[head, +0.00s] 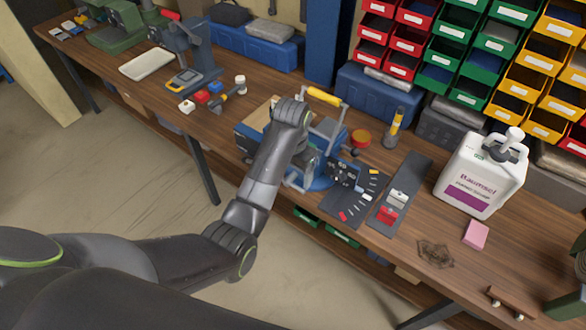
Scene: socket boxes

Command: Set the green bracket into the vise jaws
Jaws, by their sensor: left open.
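My left arm reaches across the workbench, and its gripper (307,166) points down over a blue device (322,184) at the bench's front middle. The gripper is open, but its fingertips are small and partly merge with that device. I cannot make out a green bracket between or near the fingers. A green vise-like machine (122,28) stands at the far left end of the bench. Whether the blue device has vise jaws is hidden by my wrist. My right gripper is not in view.
A dark tool mat (350,210) and a grey strip with a red-and-white item (390,205) lie right of my gripper. A white jug (480,178), pink block (475,235) and yellow-handled device (324,97) stand nearby. Coloured bins (450,50) line the back.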

